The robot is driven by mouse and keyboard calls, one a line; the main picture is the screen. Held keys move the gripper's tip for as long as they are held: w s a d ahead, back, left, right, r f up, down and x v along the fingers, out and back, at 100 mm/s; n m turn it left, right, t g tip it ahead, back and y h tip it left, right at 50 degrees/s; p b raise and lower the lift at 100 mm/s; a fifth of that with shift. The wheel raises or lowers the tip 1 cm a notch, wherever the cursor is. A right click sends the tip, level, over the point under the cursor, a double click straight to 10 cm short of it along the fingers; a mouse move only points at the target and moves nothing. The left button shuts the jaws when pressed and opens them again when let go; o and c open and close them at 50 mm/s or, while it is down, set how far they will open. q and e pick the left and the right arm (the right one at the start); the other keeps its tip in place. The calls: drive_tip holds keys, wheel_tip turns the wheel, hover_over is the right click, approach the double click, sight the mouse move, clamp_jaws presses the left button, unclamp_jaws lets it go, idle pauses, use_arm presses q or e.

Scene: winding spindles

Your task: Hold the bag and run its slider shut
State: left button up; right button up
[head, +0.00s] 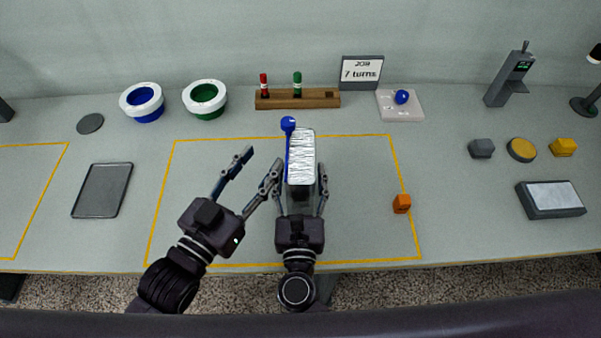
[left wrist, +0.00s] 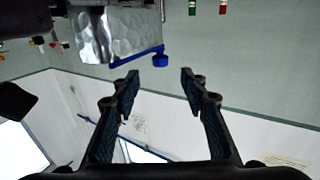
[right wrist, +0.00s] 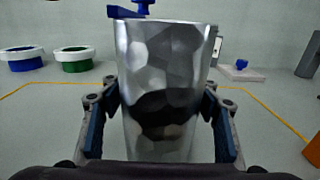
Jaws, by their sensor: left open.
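The silver bag (head: 301,165) stands upright inside the yellow outline, with its pale top facing the head camera. Its foil side fills the middle of the right wrist view (right wrist: 165,90). A blue slider with a round knob (head: 288,124) is at the bag's top left; it also shows in the left wrist view (left wrist: 160,60). My right gripper (head: 301,178) has its fingers on both sides of the bag, seemingly touching it. My left gripper (head: 262,160) is open and empty, left of the bag, apart from the slider knob.
Behind are a white-blue ring pot (head: 142,101), a white-green one (head: 205,98), a wooden rack (head: 297,98), a sign (head: 362,70) and a pale plate (head: 400,114) with a blue knob. An orange block (head: 401,203) lies right. A dark tray (head: 102,191) lies left.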

sight(300, 202)
drive_tip(key=shift+o, duration=0.4)
drive_tip(key=s, duration=1.2)
drive_tip(key=shift+a, duration=0.25)
drive_tip(key=shift+s, duration=0.15)
